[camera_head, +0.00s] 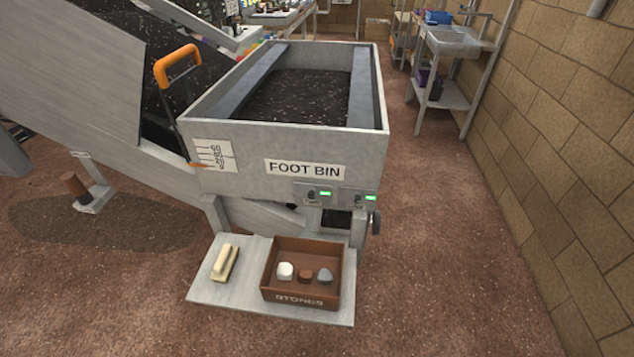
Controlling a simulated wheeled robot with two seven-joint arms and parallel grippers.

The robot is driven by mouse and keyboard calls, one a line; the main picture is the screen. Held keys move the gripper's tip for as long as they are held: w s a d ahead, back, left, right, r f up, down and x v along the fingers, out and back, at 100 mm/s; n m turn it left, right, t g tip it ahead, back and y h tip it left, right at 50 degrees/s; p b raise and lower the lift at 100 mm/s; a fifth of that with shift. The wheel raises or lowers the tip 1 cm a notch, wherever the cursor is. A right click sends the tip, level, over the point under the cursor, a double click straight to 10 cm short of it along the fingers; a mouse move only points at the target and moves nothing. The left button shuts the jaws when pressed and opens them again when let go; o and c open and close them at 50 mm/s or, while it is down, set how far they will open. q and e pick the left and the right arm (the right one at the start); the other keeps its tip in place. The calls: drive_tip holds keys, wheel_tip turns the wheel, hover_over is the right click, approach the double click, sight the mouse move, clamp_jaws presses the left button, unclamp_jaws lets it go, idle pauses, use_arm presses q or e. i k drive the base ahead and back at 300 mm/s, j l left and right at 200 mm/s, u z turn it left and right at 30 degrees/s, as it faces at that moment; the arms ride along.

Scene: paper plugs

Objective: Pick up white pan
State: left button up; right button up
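I cannot make out anything that is clearly a white pan. A small cream-coloured object (224,263), with a raised strip along it, lies on the left of a pale grey shelf (215,292) low in front of the machine. I cannot tell whether it is a pan. Right of it on the shelf stands a brown tray (300,298) lettered "STONES". The tray holds a white stone (285,271), a brown stone (305,276) and a grey stone (325,276). Neither of my grippers is in view.
A large grey bin (230,140) marked "FOOT BIN" stands above the shelf, holding dark material. An orange handle (177,62) rises at its left. A brick wall (570,130) runs along the right, with a sink stand (455,45) behind. The brown floor right of the bin is clear.

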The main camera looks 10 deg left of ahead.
sight(324, 221)
drive_tip(key=u, duration=0.5)
drive_tip(key=l+u, duration=0.15)
drive_tip(key=u, duration=0.35)
drive_tip(key=l+u, duration=0.1)
drive_tip(key=u, duration=0.35)
drive_tip(key=l+u, duration=0.25)
drive_tip(key=l, duration=0.15)
drive_tip(key=k+l+u, duration=0.1)
drive_tip(key=l+u, duration=0.15)
drive_tip(key=l, duration=0.15)
drive_tip(key=k+l+u, duration=0.1)
drive_tip(key=l+u, duration=0.15)
drive_tip(key=l, duration=0.15)
drive_tip(key=k+l+u, duration=0.35)
drive_tip(key=l+u, duration=0.2)
drive_tip(key=l, duration=0.15)
drive_tip(key=k+l+u, duration=0.25)
drive_tip(key=i+l, duration=0.05)
